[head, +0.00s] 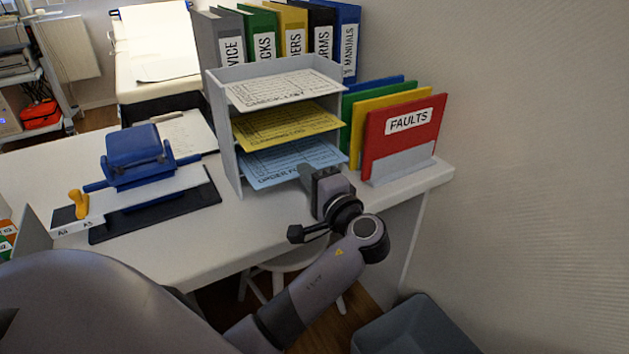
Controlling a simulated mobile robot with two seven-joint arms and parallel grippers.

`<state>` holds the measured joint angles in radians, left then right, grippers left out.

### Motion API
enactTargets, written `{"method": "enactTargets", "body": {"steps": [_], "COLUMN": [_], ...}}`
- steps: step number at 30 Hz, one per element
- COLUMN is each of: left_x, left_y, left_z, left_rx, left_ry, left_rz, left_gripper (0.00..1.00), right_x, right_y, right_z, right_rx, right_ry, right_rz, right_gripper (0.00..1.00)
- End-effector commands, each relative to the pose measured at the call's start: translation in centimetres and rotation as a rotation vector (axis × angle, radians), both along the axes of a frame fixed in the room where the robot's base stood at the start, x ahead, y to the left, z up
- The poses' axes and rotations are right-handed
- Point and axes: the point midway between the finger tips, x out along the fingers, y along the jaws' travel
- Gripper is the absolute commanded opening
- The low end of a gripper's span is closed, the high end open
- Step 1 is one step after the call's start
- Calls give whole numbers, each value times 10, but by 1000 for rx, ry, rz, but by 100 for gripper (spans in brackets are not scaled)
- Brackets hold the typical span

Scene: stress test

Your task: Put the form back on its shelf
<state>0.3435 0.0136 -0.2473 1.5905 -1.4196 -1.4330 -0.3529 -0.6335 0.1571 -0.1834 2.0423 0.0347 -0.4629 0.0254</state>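A grey tray rack (222,128) with three levels stands on the white desk. A white checklist form (285,88) lies on top, a yellow form (286,125) in the middle and a blue order form (280,162) on the lowest level. All three sheets reach to or past the rack's front. My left gripper (306,176) is at the front edge of the blue form, its fingertips overlapping that edge in the picture. Its fingers are seen from behind, and I cannot tell whether they pinch the sheet. My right gripper is not in view.
A red "FAULTS" folder (403,135) in a holder stands close right of the rack, near the wall. Several binders (294,35) stand behind. A grey bin (418,325) stands below.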

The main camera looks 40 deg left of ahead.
Motion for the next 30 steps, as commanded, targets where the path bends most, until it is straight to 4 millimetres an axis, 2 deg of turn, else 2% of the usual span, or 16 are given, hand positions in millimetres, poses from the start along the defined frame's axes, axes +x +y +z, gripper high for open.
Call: {"method": "enactTargets", "body": {"steps": [6, 30], "left_x": [4, 6], "left_y": [8, 14], "left_z": [0, 0], "left_rx": [1, 1], "left_ry": [-1, -1], "left_rz": [-2, -3], "left_gripper": [0, 0], "right_x": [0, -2], "right_y": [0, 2], "right_z": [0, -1], "right_rx": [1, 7], "right_ry": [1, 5], "right_rz": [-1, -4], "right_gripper": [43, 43]}}
